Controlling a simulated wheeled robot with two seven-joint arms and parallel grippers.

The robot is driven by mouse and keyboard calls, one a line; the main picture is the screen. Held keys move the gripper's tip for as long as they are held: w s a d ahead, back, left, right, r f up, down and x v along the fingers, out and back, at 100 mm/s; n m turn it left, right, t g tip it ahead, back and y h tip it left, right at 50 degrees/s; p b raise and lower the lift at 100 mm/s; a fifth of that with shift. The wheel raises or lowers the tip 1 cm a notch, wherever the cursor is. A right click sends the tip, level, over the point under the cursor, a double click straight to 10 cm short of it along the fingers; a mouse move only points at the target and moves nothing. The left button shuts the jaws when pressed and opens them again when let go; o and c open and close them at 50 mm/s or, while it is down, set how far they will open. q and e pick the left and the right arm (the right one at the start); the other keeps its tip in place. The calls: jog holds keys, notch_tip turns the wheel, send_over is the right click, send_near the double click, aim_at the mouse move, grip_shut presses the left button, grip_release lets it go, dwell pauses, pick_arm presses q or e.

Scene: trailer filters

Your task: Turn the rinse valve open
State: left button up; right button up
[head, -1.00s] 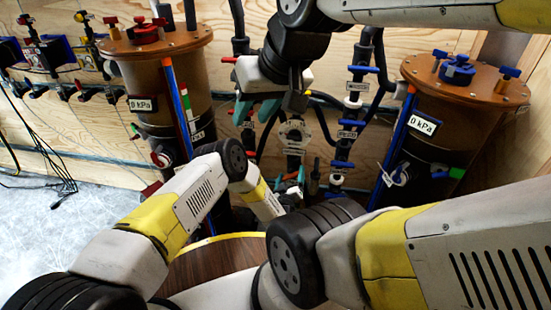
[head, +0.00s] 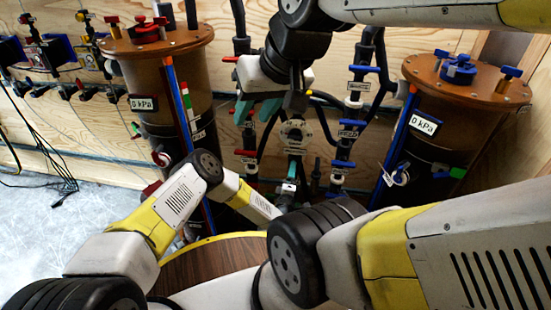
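Blue-handled valves sit on the dark pipes between two brown tanks, one high (head: 363,69) and one low (head: 340,165); a red-handled valve (head: 231,59) is at the left pipe. The small pipe labels are too blurred to tell which is the rinse valve. My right gripper (head: 256,110) hangs in front of the left pipes, its teal fingertips apart, with nothing seen between them. My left gripper (head: 290,182) is low by the middle pipe, mostly hidden among pipes and behind my arm; only a bit of teal shows, and its opening cannot be judged.
The left tank (head: 138,80) and right tank (head: 452,100) each carry a 0 kPa display. A round wooden top (head: 215,262) lies below my arms. Black hoses (head: 325,120) run among the pipes. Wall valves and cables (head: 45,150) are at the far left.

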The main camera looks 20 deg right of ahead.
pick_arm(q)
jog(key=shift+f+n, duration=0.1)
jog(key=shift+n, duration=0.5)
jog(key=o, duration=1.3)
jog(key=v, duration=0.8)
jog(key=shift+w, duration=0.1)
